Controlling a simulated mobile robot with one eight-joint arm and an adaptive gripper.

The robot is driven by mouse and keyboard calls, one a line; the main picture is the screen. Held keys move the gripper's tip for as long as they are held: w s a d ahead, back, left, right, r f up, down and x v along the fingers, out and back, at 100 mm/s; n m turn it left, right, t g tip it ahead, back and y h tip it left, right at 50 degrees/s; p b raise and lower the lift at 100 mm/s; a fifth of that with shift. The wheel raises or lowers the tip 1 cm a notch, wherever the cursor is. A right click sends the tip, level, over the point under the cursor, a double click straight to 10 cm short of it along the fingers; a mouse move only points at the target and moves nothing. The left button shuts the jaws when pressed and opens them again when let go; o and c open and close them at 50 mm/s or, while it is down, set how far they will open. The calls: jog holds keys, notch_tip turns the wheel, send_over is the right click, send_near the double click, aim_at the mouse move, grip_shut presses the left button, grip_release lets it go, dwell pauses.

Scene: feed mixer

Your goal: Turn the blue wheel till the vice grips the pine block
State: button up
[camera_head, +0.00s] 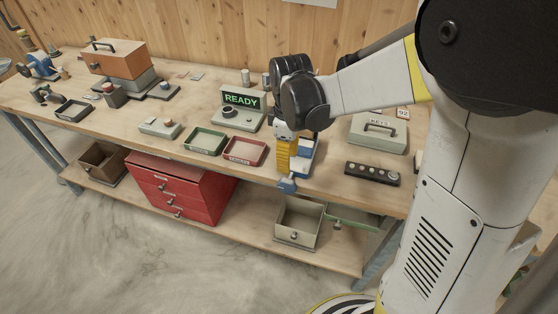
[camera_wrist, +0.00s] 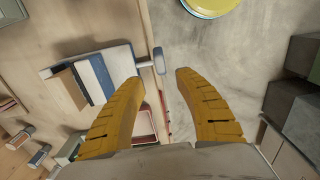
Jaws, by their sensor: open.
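The vice (camera_head: 306,150) stands at the front edge of the workbench, its blue and white body partly hidden behind my gripper. In the wrist view the vice (camera_wrist: 107,72) lies left of my fingers. The blue wheel (camera_head: 287,186) sticks out past the bench edge; in the wrist view the wheel (camera_wrist: 159,61) shows nearly edge-on, just beyond the gap between my fingertips. A brown wooden piece, seemingly the pine block (camera_wrist: 72,88), is at the vice's far side; I cannot tell whether the jaws touch it. My gripper (camera_head: 286,174), also in the wrist view (camera_wrist: 160,80), is open and empty, pointing at the wheel.
Left of the vice are a red tray (camera_head: 245,151), a green tray (camera_head: 206,141) and a READY display (camera_head: 241,100). A dark button strip (camera_head: 372,173) and a grey cash box (camera_head: 379,132) stand to the right. An open drawer box (camera_head: 299,222) sits on the shelf below.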

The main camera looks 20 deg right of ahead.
aim_at(287, 180)
notch_tip(287, 180, down, 10)
jog(key=b, duration=0.3)
jog(key=shift+f+b, duration=0.1)
jog(key=shift+b, duration=0.25)
grip_shut()
